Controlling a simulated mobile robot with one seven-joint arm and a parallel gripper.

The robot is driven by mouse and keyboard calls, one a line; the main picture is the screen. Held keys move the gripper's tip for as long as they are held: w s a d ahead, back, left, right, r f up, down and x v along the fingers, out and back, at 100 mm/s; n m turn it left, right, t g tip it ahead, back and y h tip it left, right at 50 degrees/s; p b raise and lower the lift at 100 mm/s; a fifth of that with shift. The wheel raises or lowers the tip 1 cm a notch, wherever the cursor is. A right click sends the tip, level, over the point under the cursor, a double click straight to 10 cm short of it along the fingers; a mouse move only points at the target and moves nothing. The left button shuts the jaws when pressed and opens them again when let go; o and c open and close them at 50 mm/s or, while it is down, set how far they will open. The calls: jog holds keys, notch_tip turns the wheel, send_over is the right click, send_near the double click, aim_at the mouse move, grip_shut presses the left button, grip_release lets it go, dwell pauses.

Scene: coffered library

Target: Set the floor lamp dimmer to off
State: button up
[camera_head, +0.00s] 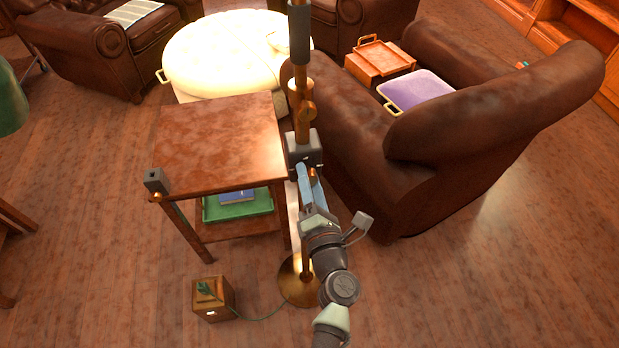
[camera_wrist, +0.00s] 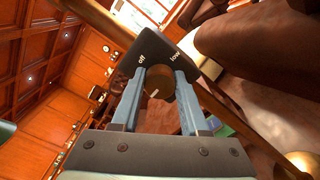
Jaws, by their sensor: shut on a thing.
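The floor lamp (camera_head: 303,75) is a brass pole standing between a side table and a leather armchair, with a round brass base (camera_head: 296,284) on the floor. A dark dimmer box (camera_head: 305,147) sits on the pole. In the wrist view the dimmer box (camera_wrist: 160,47) shows the labels "off" at left and "low" at right. My gripper (camera_head: 308,172) is at the box's front. Its blue fingers (camera_wrist: 160,78) are shut on the brown dimmer knob (camera_wrist: 158,84). A pale mark shows on the knob; I cannot tell which label it points to.
The wooden side table (camera_head: 220,140) stands close left of the pole, with a green tray (camera_head: 238,206) on its lower shelf. The brown leather armchair (camera_head: 480,130) is close at right. A small box (camera_head: 213,299) with a cord lies on the floor. Open floor lies at front right.

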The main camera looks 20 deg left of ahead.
grip_shut()
